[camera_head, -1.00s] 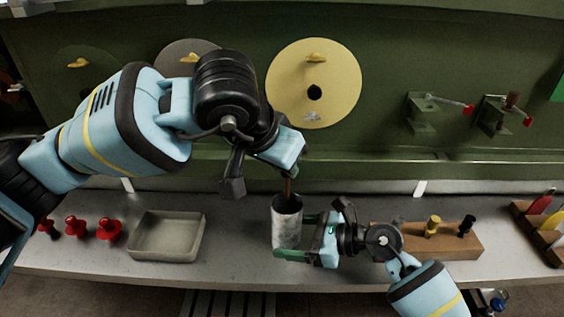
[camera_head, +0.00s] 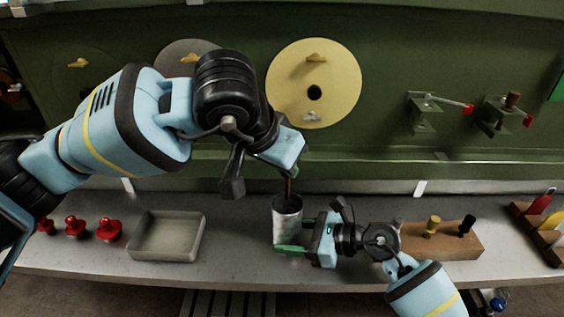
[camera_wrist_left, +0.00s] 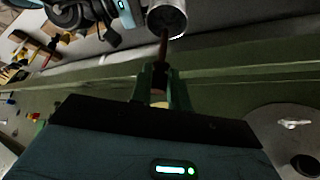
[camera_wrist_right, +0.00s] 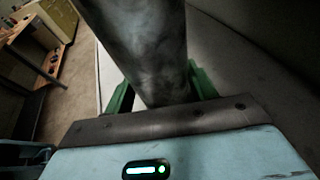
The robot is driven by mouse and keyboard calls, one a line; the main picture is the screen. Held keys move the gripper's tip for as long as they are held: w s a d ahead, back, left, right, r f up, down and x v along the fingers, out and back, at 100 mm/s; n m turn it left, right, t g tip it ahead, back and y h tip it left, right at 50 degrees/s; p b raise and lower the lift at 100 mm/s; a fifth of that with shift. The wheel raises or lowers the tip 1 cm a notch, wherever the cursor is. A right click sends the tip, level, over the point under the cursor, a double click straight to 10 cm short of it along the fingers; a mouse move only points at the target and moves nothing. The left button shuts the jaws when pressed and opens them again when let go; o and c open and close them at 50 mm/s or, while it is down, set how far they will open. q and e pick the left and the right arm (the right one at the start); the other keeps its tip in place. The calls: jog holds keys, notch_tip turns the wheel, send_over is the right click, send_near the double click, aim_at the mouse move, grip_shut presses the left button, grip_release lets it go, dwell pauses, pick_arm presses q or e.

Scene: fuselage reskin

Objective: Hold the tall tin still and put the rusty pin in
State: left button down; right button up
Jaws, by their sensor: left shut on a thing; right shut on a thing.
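The tall tin (camera_head: 287,222), a grey mottled cylinder with a dark open top, stands upright on the bench. My right gripper (camera_head: 292,236) is shut on it from the right, with green fingers on either side. The tin also fills the middle of the right wrist view (camera_wrist_right: 140,45). My left gripper (camera_wrist_left: 160,78) is shut on the rusty pin (camera_wrist_left: 163,45), a thin red-brown rod. The pin points down at the tin's mouth (camera_wrist_left: 167,18) and its lower end overlaps the opening. How deep it reaches is hidden. The pin also shows in the head view (camera_head: 289,187).
A grey tray (camera_head: 166,236) and several red knobs (camera_head: 108,230) are left of the tin. A wooden block (camera_head: 452,241) with yellow and black pegs is to the right. Behind rises a green panel with a yellow disc (camera_head: 314,83) and clamps (camera_head: 428,110).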

aim_at(286, 189)
pick_arm(q)
jog(key=shift+f, duration=0.1)
dwell(0.3)
jog(key=shift+f, duration=2.4)
jog(key=c, duration=1.3)
grip_release()
jog(key=shift+o, duration=0.2)
jog(key=shift+r, duration=0.1)
notch_tip(286, 189, up, 8)
pick_arm(e)
jog(key=o, duration=0.8)
